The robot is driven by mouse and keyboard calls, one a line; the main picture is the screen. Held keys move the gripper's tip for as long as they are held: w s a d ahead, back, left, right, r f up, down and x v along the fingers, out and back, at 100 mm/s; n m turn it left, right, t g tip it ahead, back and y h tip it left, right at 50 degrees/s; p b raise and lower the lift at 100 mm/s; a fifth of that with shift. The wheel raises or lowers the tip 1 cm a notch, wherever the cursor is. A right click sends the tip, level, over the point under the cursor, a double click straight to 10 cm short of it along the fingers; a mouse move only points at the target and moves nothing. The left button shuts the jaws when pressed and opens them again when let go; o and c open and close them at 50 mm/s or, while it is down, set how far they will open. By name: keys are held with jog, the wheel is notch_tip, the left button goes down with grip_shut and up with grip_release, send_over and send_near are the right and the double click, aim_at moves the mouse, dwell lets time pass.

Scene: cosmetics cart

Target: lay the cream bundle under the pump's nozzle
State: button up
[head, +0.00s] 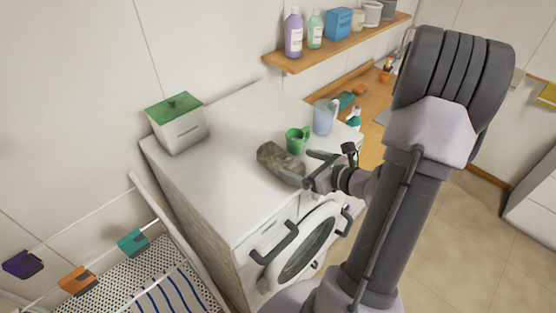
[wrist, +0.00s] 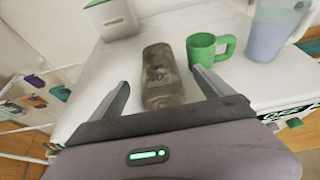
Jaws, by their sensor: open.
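No cream-coloured bundle and no clear pump nozzle show in either view. A mottled grey-brown roll or block (head: 280,163) lies on top of the white washing machine (head: 215,188), near its front edge. It also shows in the wrist view (wrist: 161,75), with faint dark marks on its upper face. My gripper (head: 310,168) is at its right end in the head view. In the wrist view my gripper (wrist: 160,84) is open, with one finger on each side of the roll. I cannot tell whether the fingers touch it.
A green mug (head: 295,140) stands close beside the roll, and a clear jug (head: 324,117) beyond it. A white box with a green lid (head: 178,124) stands at the back left. A wall shelf (head: 340,45) holds bottles and tubs. The machine top's left middle is clear.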

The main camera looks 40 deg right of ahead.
aim_at(287, 163)
jog(key=shift+w+a+f, duration=0.2)
jog(key=shift+w, duration=0.2)
jog(key=w+f, duration=0.1)
jog(key=w, duration=0.1)
jog(key=w+f, duration=0.1)
jog(key=shift+w+f+p, duration=0.4)
jog(key=shift+w+a+f, duration=0.1)
jog(key=shift+w+f, duration=0.05)
jog(key=shift+w, duration=0.2)
jog(key=shift+s, duration=0.15)
jog(key=shift+c, duration=1.3)
jog(key=c, duration=1.5)
jog(key=shift+c, duration=0.2)
